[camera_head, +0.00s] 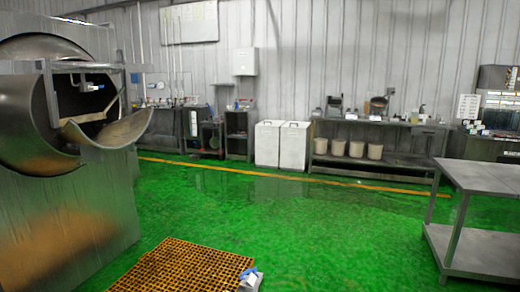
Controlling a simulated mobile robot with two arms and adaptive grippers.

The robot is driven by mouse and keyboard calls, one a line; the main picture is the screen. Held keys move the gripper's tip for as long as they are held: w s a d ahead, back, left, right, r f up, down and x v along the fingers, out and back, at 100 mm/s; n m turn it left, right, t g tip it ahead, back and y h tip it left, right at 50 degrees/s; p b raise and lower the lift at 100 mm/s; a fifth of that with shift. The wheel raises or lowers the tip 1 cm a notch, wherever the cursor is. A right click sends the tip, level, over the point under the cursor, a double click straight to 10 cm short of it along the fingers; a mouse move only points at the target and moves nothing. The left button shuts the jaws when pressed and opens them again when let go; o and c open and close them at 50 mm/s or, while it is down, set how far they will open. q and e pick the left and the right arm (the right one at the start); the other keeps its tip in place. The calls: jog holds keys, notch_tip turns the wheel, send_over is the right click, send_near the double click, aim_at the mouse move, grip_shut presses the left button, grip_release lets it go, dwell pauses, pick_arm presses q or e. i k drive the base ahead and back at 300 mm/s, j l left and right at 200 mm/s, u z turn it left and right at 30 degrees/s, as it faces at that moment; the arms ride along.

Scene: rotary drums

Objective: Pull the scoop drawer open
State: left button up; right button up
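No drawer shows clearly enough for me to name it as the scoop drawer. A long metal bench (385,125) stands against the back wall, with a darker panel under the right end of its top; I cannot tell whether that is a drawer. A small grey and blue item (250,278) shows at the bottom edge by the orange grating; it is cut off and I cannot tell what it is. Neither of my grippers can be made out in this view.
A large rotary drum (35,110) with a curved metal chute stands at left. An orange grating (180,268) lies in front. A metal table (490,178) stands at right. White bins (281,145) and beige buckets (356,149) are at the back. The green floor between is clear.

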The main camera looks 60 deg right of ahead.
aim_at(414, 131)
jog(key=i+l+z, duration=0.25)
jog(key=l+z, duration=0.25)
jog(key=l, duration=0.3)
jog(key=i+l+z, duration=0.5)
jog(key=l, duration=0.25)
jog(key=i+l+z, duration=1)
jog(key=i+z, duration=0.45)
jog(key=i, duration=2.6)
jog(key=i+z, duration=0.15)
jog(key=i, duration=0.5)
jog(key=i+z, duration=0.2)
jog(key=i, duration=0.4)
jog(key=i+z, duration=0.15)
jog(key=i, duration=0.5)
jog(key=i+j+z, duration=0.2)
jog(key=i, duration=0.4)
jog(key=i+z, duration=0.15)
jog(key=i, duration=0.6)
jog(key=i+j+z, duration=0.2)
jog(key=i, duration=0.6)
jog(key=i+j, duration=0.25)
jog(key=i, duration=0.2)
jog(key=i+j, duration=0.25)
jog(key=i, duration=0.15)
jog(key=i+j, duration=0.3)
jog(key=i, duration=0.15)
